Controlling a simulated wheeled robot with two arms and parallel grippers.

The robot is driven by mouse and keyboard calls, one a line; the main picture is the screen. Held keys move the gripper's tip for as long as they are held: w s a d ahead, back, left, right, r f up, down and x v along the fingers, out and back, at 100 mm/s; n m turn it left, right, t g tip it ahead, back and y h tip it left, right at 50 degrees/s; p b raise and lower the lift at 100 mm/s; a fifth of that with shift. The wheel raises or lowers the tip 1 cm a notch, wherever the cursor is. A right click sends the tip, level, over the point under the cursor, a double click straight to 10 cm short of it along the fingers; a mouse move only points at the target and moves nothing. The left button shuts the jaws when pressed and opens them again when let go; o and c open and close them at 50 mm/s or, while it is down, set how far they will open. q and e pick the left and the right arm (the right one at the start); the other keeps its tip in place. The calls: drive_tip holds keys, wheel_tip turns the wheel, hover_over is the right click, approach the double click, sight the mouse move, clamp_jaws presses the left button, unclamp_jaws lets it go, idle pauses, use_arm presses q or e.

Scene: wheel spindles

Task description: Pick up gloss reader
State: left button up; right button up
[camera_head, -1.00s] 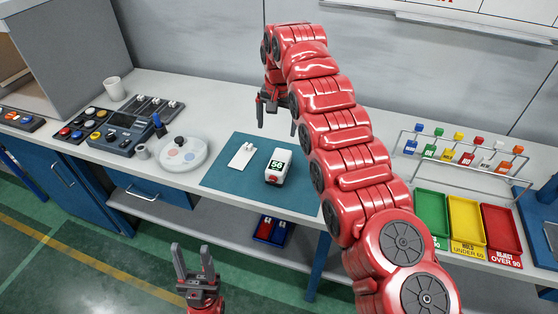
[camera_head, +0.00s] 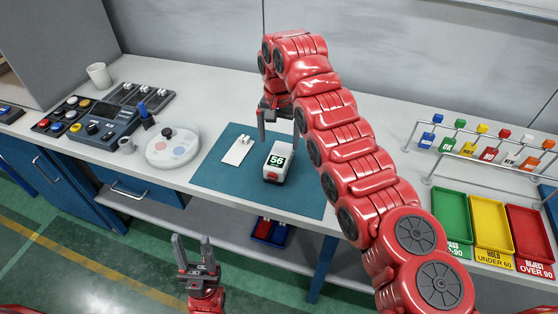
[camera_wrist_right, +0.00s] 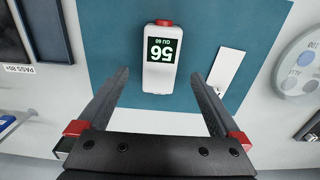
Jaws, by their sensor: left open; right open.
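The gloss reader (camera_head: 278,163) is a small white device with a dark screen reading 56 and a red end. It lies on the teal mat (camera_head: 222,180) on the bench. My right gripper (camera_head: 280,136) is open, above and just behind the reader, its fingers pointing down. In the right wrist view the reader (camera_wrist_right: 161,58) shows ahead of and between the two open fingers (camera_wrist_right: 160,85), not touched by them. My left gripper (camera_head: 194,240) is open and empty, low in front of the bench.
A white card (camera_head: 237,151) lies on the mat left of the reader. A round white dish (camera_head: 172,147) and a control console (camera_head: 103,122) stand further left. Green, yellow and red trays (camera_head: 493,222) and a rack of coloured tags (camera_head: 482,147) are at right.

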sight(279, 155)
wheel_tip(279, 155, down, 4)
drive_tip(key=shift+f+p, duration=0.25)
drive_tip(key=shift+p, duration=0.3)
drive_tip(key=shift+w+f+p, duration=0.15)
drive_tip(key=shift+f+p, duration=0.5)
drive_tip(key=shift+f, duration=0.1)
drive_tip(key=shift+w+f+p, duration=0.3)
drive_tip(key=shift+f, duration=0.5)
drive_tip(key=shift+s+f, duration=0.1)
drive_tip(key=shift+f, duration=1.05)
clamp_jaws()
